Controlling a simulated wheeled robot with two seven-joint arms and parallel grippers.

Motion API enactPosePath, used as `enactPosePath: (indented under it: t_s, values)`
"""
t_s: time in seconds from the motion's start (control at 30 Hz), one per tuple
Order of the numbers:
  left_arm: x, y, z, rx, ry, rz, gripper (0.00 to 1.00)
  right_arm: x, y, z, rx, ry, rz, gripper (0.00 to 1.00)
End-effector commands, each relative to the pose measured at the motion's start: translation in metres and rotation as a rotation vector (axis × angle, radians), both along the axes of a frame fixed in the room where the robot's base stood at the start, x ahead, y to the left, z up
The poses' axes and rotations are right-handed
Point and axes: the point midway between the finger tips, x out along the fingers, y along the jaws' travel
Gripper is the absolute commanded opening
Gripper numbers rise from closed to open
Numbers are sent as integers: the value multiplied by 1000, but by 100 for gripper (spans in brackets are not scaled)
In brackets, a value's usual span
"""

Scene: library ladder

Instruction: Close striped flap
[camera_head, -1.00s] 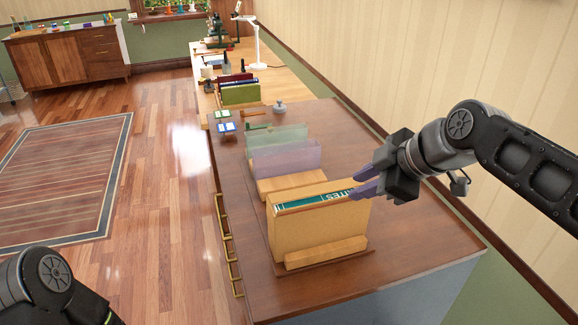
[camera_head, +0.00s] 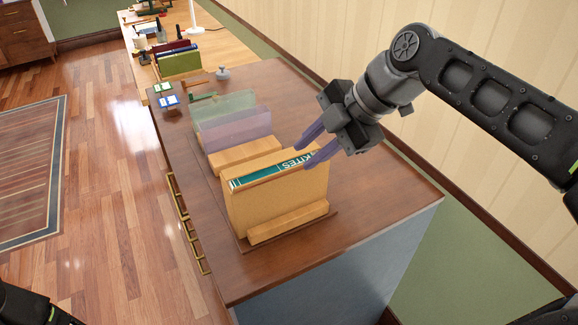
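No flap with clear stripes can be made out. A tan upright folder or box (camera_head: 275,205) stands in a wooden holder at the near end of the brown cabinet top, with a teal item lettered "KITES" (camera_head: 255,178) showing along its top. My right gripper (camera_head: 305,152) reaches in from the right with two purple fingers spread apart. Its fingertips are at the right part of the folder's top edge; whether they touch it I cannot tell. Nothing shows between them. My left gripper is out of view; only a bit of my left arm shows at bottom left.
Translucent purple (camera_head: 237,133) and green (camera_head: 222,103) panels stand behind the folder, with a wooden block (camera_head: 245,155) between. Small blue and green items (camera_head: 167,101) lie farther back. The cabinet top (camera_head: 375,195) is bare at right, beside the wall.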

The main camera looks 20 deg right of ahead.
Motion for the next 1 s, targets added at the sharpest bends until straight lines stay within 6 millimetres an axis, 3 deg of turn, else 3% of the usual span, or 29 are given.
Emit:
enactPosePath:
  t_s: [0.5, 0.83, 1.0]
  values:
    - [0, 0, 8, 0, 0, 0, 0, 27, 28, -55, 0, 2, 0, 25]
    - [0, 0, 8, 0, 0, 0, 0, 29, 29, -58, 0, -1, -2, 25]
    - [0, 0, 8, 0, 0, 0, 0, 28, 29, -58, 0, -1, -2, 11]
